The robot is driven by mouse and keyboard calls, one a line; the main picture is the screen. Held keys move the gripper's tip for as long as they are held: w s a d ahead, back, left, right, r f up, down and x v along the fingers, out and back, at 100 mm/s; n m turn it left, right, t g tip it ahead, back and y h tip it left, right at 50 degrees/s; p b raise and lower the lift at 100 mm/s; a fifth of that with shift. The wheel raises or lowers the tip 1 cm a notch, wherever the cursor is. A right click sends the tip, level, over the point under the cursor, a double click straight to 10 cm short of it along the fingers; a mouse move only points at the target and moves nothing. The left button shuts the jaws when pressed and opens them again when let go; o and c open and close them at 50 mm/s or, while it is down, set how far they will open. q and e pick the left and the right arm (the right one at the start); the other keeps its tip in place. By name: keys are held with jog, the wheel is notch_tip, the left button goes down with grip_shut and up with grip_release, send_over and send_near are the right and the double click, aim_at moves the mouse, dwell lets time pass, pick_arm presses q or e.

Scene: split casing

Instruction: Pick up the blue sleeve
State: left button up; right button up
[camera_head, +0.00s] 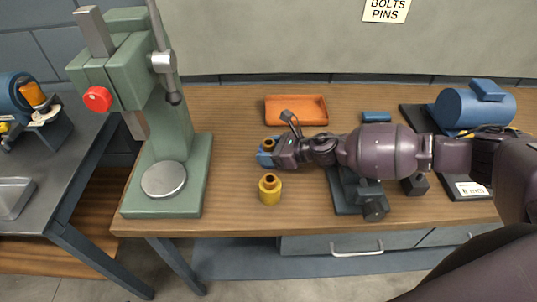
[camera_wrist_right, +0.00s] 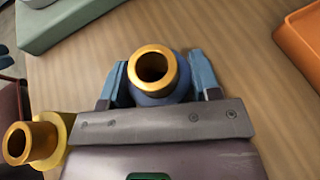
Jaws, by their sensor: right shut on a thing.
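The blue sleeve (camera_wrist_right: 160,97) has a brass collar with an open bore at its top. It stands upright between the blue fingers of my right gripper (camera_wrist_right: 158,80), which is shut on it. In the head view the right gripper (camera_head: 267,152) is over the middle of the wooden bench, and the brass top of the blue sleeve (camera_head: 268,144) shows at its fingers. Whether the sleeve touches the bench cannot be told. A yellow sleeve (camera_head: 270,189) with a brass collar stands just in front of the gripper; it also shows in the wrist view (camera_wrist_right: 42,140). My left gripper is not in view.
A green press (camera_head: 165,120) stands at the left of the bench (camera_head: 240,215). An orange tray (camera_head: 297,122) lies behind the gripper. A small blue cylinder (camera_head: 376,117) lies behind my right arm. A dark fixture (camera_head: 345,200) and a blue motor (camera_head: 470,107) are to the right.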

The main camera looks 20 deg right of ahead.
jog(key=c, duration=0.4)
jog(key=shift+r, duration=0.1)
jog(key=shift+c, duration=0.2)
jog(key=shift+w, duration=0.1)
jog(key=shift+r, duration=0.65)
notch_tip(320, 180, up, 19)
jog(key=p, duration=0.4)
jog(key=shift+f+p, duration=0.15)
jog(key=shift+p, duration=0.15)
